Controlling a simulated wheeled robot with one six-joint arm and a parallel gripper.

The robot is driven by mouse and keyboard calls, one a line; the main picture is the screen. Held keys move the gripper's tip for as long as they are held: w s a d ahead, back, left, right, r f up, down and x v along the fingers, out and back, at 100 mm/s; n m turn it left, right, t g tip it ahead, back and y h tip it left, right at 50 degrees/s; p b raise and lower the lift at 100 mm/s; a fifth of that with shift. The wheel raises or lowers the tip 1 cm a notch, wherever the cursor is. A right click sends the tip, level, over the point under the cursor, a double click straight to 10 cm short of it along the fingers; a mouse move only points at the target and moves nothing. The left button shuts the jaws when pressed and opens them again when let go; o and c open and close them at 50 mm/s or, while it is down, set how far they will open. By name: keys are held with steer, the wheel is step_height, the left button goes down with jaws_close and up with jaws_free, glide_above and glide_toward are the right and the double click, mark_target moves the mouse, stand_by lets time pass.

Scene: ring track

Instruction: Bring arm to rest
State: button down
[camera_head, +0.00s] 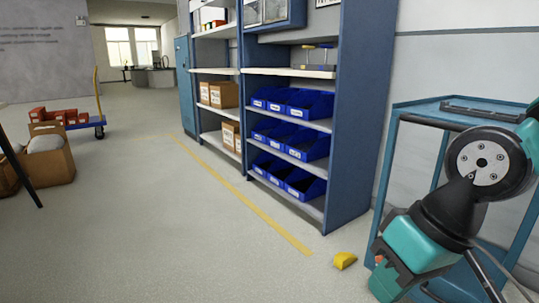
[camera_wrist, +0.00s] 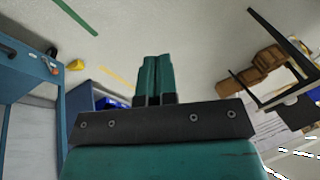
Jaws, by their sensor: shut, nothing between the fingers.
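My arm hangs at the right of the head view, bent down in front of a blue cart (camera_head: 455,112). My gripper (camera_head: 383,284) is low at its end, pointing down and to the left. In the wrist view its two teal fingers (camera_wrist: 153,72) are pressed together with nothing between them. No object is held. Part of the arm runs out of the picture at the right edge.
A yellow object (camera_head: 345,260) lies on the floor left of the cart and shows in the wrist view (camera_wrist: 76,65). A blue shelf (camera_head: 347,115) holds blue bins (camera_head: 310,104). A trolley (camera_head: 98,121) and cardboard box (camera_head: 52,165) stand left. The middle floor is clear.

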steer(key=s+r+n+g+p, duration=0.1)
steer(key=s+r+n, duration=0.15)
steer(key=s, duration=0.45)
step_height(320, 180, up, 36)
steer(key=w+p, duration=0.1)
steer(key=p, duration=3.6)
